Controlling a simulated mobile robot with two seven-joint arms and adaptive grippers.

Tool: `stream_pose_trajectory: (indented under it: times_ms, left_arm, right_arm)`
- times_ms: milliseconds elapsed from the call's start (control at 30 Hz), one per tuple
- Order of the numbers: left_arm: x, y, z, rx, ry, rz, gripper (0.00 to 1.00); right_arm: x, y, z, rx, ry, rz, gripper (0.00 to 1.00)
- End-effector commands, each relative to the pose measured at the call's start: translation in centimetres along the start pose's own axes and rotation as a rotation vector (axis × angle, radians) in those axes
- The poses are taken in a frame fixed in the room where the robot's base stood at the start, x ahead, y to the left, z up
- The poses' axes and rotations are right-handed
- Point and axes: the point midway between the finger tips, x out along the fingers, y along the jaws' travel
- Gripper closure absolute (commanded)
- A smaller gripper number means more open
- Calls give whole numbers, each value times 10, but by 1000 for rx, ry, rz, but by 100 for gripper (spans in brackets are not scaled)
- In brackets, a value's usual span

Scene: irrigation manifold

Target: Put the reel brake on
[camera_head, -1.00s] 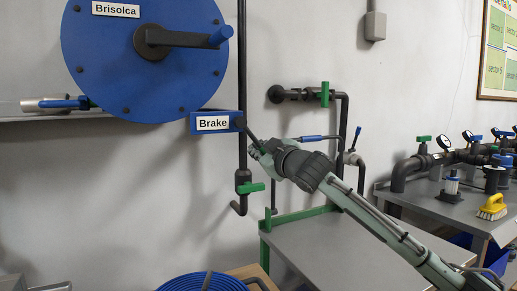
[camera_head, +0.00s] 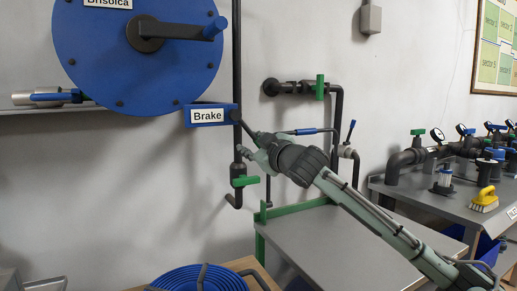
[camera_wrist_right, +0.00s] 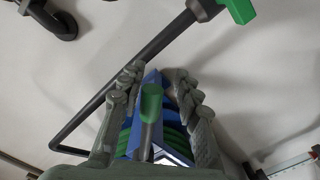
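The blue reel (camera_head: 95,60) is on the wall at the upper left. The blue brake box (camera_head: 188,118), labelled "Brake", is at its lower right edge. A dark lever (camera_head: 247,129) slopes down to the right from the box's black pivot towards my right gripper (camera_head: 251,146). In the right wrist view, a lever with a green end (camera_wrist_right: 151,103) stands between the two fingers of my right gripper (camera_wrist_right: 155,72). The fingers are apart, with gaps beside the green end. The blue reel shows behind them. My left gripper is not in view.
A grey table (camera_head: 340,250) lies below my right arm. A blue hose coil (camera_head: 185,280) is at the bottom. Piping with gauges stands on the right bench (camera_head: 440,207).

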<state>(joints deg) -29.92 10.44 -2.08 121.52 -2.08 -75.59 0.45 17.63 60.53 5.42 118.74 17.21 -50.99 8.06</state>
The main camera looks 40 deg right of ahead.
Motion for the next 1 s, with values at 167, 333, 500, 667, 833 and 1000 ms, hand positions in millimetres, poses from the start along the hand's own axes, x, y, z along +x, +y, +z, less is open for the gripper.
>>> stream_pose_trajectory:
  times_ms: [167, 333, 500, 667, 833, 1000]
  left_arm:
    - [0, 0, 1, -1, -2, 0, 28]
    - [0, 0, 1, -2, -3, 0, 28]
    - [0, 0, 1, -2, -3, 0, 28]
    - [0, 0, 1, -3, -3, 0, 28]
    - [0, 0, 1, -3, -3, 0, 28]
    - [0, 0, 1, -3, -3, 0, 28]
  right_arm:
    - [-24, -2, 1, -4, -2, -3, 67]
    - [-58, -3, 2, 1, -2, -6, 67]
    - [-91, -3, 1, 2, -2, -5, 67]
    - [-110, -3, 1, 3, -1, -5, 67]
    - [-116, -2, 1, 0, -2, -4, 67]
    - [-116, -2, 0, 0, -2, -4, 67]
